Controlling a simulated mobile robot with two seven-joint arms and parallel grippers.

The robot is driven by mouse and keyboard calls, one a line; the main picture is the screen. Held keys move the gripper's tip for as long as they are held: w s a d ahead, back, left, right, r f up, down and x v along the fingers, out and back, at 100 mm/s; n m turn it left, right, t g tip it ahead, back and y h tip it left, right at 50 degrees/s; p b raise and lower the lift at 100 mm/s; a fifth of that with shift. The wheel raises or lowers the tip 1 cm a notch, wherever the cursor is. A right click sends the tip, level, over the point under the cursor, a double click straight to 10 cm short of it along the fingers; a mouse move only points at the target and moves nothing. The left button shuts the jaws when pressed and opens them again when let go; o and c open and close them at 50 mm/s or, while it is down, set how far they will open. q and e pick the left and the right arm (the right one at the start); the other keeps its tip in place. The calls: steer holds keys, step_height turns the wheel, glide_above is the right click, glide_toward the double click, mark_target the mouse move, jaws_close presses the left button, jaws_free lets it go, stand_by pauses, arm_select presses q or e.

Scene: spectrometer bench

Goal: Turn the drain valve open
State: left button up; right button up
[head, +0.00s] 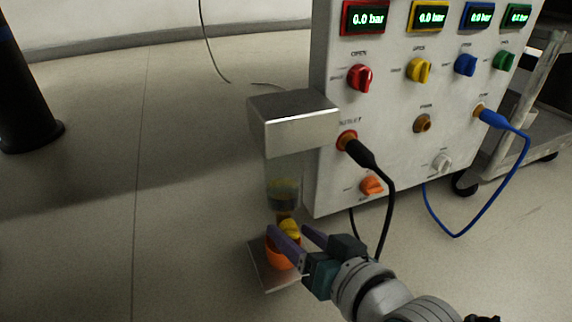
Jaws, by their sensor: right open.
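A clear vessel (284,192) with dark, yellowish contents sits under a metal housing (294,108) on the left side of the panel. Below it is a small yellow part (289,226), which looks like the drain valve's handle; its exact turn position is hard to see. An orange cup (277,256) stands below on a metal base plate (260,270). My right gripper (290,230) is open, its purple fingers around or just in front of the yellow part. Contact cannot be told. The near finger hides part of the cup. My left gripper is out of view.
The grey panel (400,130) carries red, yellow, blue and green knobs, an orange knob (371,186) and displays reading 0.0 bar. A black cable (390,200) hangs close to my right gripper; a blue cable (520,165) loops farther right.

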steer(key=shift+r, duration=0.1)
steer(key=shift+s+d+r+p, duration=0.15)
steer(key=shift+s+r+p, duration=0.1)
steer(key=shift+p, duration=0.25)
steer(key=p+v, duration=0.6)
steer(key=v, duration=0.3)
steer(key=shift+s+f, duration=0.15)
steer(key=shift+f, duration=0.05)
